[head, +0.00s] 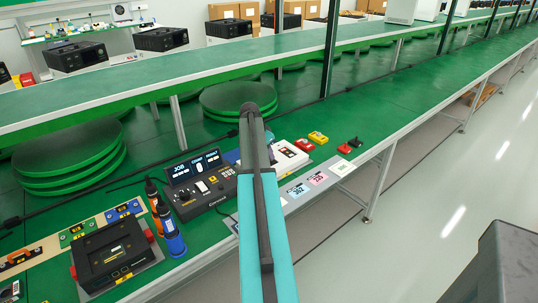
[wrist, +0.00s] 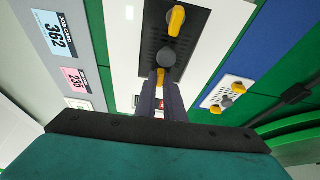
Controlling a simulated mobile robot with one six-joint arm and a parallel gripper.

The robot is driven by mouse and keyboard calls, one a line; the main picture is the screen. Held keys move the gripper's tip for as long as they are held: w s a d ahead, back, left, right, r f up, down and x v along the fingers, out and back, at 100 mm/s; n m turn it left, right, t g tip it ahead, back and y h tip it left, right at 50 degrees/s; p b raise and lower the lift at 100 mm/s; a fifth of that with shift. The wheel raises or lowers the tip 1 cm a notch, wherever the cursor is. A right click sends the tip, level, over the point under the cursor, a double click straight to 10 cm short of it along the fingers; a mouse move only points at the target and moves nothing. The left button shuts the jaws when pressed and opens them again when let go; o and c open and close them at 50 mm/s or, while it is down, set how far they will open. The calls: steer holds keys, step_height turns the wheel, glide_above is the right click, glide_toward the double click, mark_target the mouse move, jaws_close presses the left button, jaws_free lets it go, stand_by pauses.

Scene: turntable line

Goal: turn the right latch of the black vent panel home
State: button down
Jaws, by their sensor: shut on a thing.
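The black vent panel (wrist: 151,40) lies on a white plate in the wrist view, with a grey round knob (wrist: 167,56) on it. One yellow latch (wrist: 176,20) shows at its upper end, clear of my gripper. My gripper (wrist: 160,82) is at the panel's lower end, shut on the other yellow latch, the right one (wrist: 160,75). Only a small part of that latch shows between the fingers, so its angle cannot be told. In the head view my arm hides the gripper and most of the panel area.
A smaller white plate with yellow pieces and a grey knob (wrist: 226,101) lies to the right in the wrist view. Cards marked 362 (wrist: 57,35) and 235 (wrist: 75,79) lie to the left. In the head view, a black control box (head: 205,185) stands left of my arm.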

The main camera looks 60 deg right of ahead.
steer(key=shift+s+d, duration=0.1)
stand_by(0.3)
steer(key=c, duration=1.8)
jaws_free()
steer(key=shift+c, duration=0.2)
steer(key=b+v, duration=0.2)
steer(key=v, duration=1.2)
